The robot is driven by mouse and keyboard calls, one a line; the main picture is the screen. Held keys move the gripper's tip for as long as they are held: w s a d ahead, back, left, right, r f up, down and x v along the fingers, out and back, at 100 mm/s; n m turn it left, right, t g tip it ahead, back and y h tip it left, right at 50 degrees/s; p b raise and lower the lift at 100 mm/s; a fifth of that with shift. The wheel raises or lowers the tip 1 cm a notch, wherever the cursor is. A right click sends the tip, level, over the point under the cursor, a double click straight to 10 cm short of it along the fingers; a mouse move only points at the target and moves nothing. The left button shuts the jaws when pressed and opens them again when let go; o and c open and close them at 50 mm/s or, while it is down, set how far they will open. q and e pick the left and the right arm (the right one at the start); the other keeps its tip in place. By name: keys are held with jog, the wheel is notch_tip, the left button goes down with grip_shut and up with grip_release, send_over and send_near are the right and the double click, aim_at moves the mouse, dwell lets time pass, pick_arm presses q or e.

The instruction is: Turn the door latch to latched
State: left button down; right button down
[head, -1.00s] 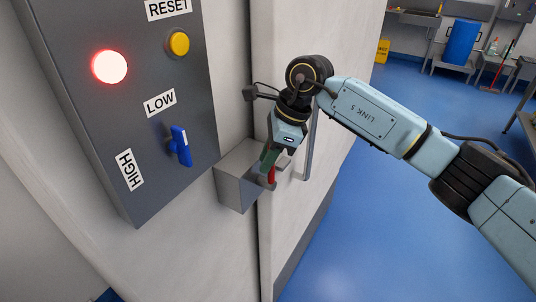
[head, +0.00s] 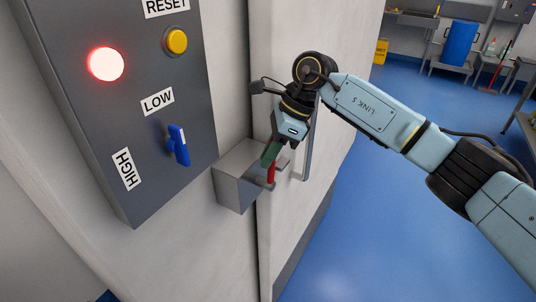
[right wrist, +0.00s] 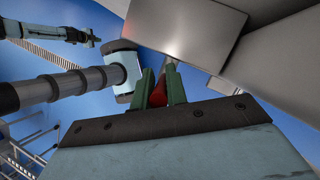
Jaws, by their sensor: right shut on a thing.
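The door latch is a grey metal box (head: 236,182) at the door's edge, with a red handle (head: 270,172) on its right side. The handle points roughly up and down in the head view. My right gripper (head: 271,155) reaches down from above and is shut on the red handle. In the right wrist view the red handle (right wrist: 158,95) sits between the two green fingers (right wrist: 161,90), which cover part of it. The grey latch box (right wrist: 185,25) is just beyond the fingertips there. My left gripper is not in view in the head view.
A dark control panel (head: 80,130) with a glowing red lamp (head: 105,64), a yellow button (head: 176,41) and a blue switch (head: 178,145) is left of the latch. A vertical bar handle (head: 309,155) stands close right of the gripper. Blue floor (head: 390,220) lies open at right.

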jog(key=c, duration=1.7)
grip_release()
jog(key=shift+r, duration=0.1)
jog(key=b+v, duration=0.1)
jog(key=v, duration=1.2)
jog(key=shift+r, duration=0.2)
jog(key=shift+d, duration=0.1)
